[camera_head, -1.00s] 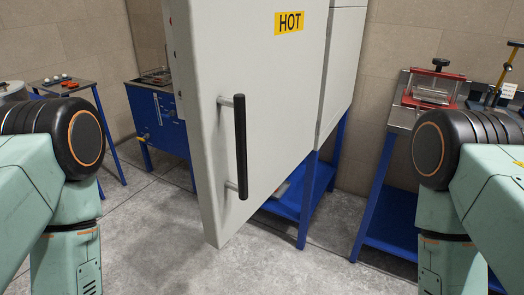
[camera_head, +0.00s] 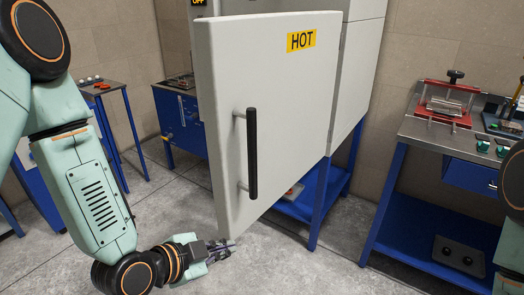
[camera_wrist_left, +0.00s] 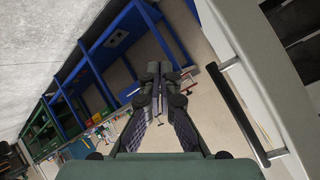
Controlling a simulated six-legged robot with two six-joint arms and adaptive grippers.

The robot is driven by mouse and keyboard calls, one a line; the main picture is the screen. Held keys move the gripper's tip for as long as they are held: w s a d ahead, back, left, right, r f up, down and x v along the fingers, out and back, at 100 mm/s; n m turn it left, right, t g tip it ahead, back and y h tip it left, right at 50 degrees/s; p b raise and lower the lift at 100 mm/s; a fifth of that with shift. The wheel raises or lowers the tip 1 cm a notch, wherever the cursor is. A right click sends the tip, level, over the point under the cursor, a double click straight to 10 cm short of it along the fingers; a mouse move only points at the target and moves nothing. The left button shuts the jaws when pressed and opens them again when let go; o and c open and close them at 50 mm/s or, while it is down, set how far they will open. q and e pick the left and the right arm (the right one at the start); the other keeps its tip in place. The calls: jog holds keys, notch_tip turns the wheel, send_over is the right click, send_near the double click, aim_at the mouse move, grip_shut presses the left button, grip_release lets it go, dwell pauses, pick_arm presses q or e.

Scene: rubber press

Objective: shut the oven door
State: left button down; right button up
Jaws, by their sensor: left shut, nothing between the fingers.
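The oven door (camera_head: 285,115) is a pale grey panel with a yellow HOT label, and it stands swung open toward me. Its black vertical bar handle (camera_head: 252,153) is on the left part of the face. My left gripper (camera_head: 230,246) is low, near the door's bottom left corner, below the handle. In the left wrist view my left gripper (camera_wrist_left: 160,72) is shut and empty. The handle (camera_wrist_left: 238,110) and door (camera_wrist_left: 275,75) are to its right there, apart from the fingers. My right gripper is not in view.
The oven stands on a blue frame (camera_head: 318,205). A steel bench (camera_head: 440,135) with a red press (camera_head: 446,100) is at the right. A blue cabinet (camera_head: 180,125) and a small table (camera_head: 103,88) are at the left. Grey floor (camera_head: 170,215) is clear in front.

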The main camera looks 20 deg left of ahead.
pick_arm(q)
notch_tip(320, 180, up, 8)
jog(key=w+f+m+t+h, duration=0.1)
jog(key=w+m+t+h, duration=0.15)
jog(key=m, duration=0.25)
jog(key=m+t+h+p, duration=0.1)
jog(key=m+t+h, duration=0.15)
jog(key=m, duration=0.45)
send_near(254, 151)
jog(key=s+d+r, duration=0.1)
jog(key=s+d, duration=0.2)
jog(key=d, duration=0.2)
jog(key=shift+a+b+x, duration=0.25)
jog(key=shift+b+x, duration=4.85)
jog(key=shift+b, duration=0.3)
jog(key=shift+y, duration=0.4)
jog(key=shift+w+a, duration=0.25)
jog(key=shift+a, duration=0.8)
jog(key=shift+w+a, duration=0.2)
jog(key=shift+a, duration=0.8)
